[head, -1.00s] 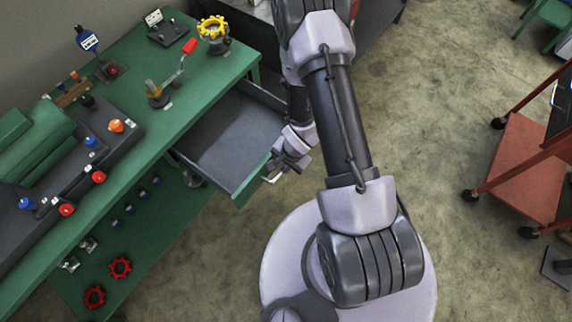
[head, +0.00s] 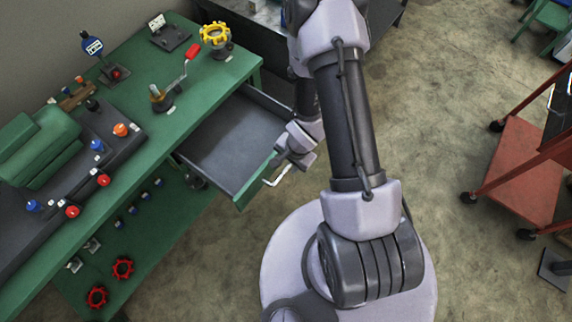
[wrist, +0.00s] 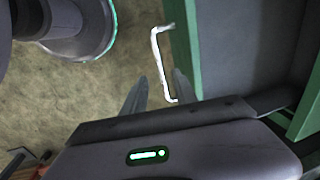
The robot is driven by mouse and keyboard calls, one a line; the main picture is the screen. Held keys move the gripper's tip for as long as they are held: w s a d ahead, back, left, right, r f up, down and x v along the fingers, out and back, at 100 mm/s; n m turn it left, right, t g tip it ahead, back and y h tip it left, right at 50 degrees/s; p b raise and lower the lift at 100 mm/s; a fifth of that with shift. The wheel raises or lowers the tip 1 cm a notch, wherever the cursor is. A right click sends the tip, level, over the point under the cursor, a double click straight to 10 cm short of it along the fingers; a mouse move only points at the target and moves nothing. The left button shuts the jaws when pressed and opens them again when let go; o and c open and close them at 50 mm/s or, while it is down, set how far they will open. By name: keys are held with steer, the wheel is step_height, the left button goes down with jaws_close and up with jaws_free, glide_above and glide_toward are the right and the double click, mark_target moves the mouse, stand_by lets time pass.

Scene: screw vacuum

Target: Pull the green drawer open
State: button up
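The green drawer (head: 263,180) stands pulled well out of the green workbench, its grey inside (head: 228,138) empty. Its pale bar handle (head: 278,181) sticks out from the green front; it also shows in the wrist view (wrist: 155,58). My gripper (head: 292,160) is at the drawer front, by the far part of the handle. In the wrist view my gripper (wrist: 160,92) has its two fingers apart, with the near end of the handle showing between them. I see no finger pressed on the handle.
The green workbench (head: 140,150) carries a yellow valve wheel (head: 215,34), a red-handled lever (head: 193,52) and a dark panel of knobs. Red wheels (head: 122,268) lie on its lower shelf. A red cart (head: 515,170) stands at right. The floor between is clear.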

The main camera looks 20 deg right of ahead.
step_height(320, 180, up, 11)
steer(key=s+d+p, duration=0.1)
steer(key=s+p, duration=0.1)
steer(key=p, duration=0.3)
steer(key=shift+r, duration=0.15)
steer(key=w+d+r+n+t+h+b, duration=0.25)
steer(key=r+b, duration=0.35)
steer(key=r, duration=0.7)
steer(key=s+a+r+n+t+y+b, duration=0.1)
steer(key=s+a+r+n+y+b, duration=0.2)
steer(key=s+a+r, duration=0.7)
steer(key=shift+s+a+r+n+b, duration=0.45)
steer(key=shift+r+n+b, duration=0.4)
steer(key=shift+n+b, duration=0.25)
